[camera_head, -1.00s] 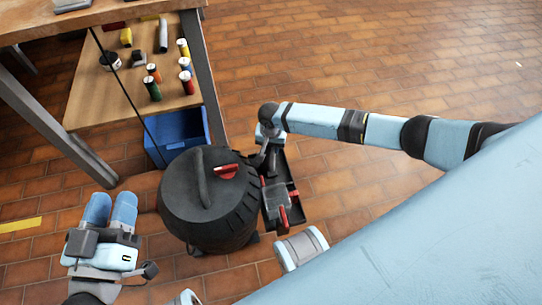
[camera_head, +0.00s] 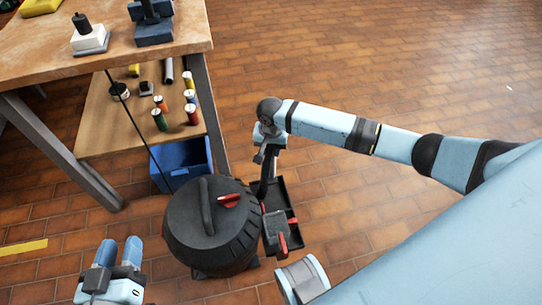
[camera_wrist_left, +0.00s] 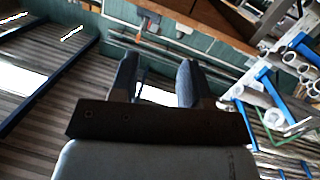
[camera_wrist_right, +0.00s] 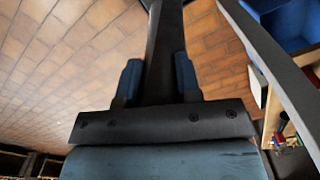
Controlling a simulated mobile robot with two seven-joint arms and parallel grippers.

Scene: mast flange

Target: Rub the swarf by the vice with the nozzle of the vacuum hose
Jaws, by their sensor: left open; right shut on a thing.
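A black drum vacuum (camera_head: 185,236) with a red switch stands on the floor below the bench corner. My right gripper (camera_head: 266,155) is beside its far right side, shut on a dark rod-like piece, probably the hose's nozzle. That dark piece (camera_wrist_right: 164,45) runs between the fingers in the right wrist view; its far end is out of that frame. A blue-grey device (camera_head: 153,32), apparently the vice, stands on the bench top. I cannot make out swarf. My left gripper (camera_head: 119,252) is open and empty, left of the vacuum; its fingers are apart in the left wrist view (camera_wrist_left: 157,80).
The wooden bench (camera_head: 120,55) fills the upper left. A white block with a black knob (camera_head: 90,38) stands on it. Its lower shelf (camera_head: 105,135) holds several coloured cans. A blue bin (camera_head: 182,163) and a black tray with red parts (camera_head: 291,214) flank the vacuum. Floor at upper right is clear.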

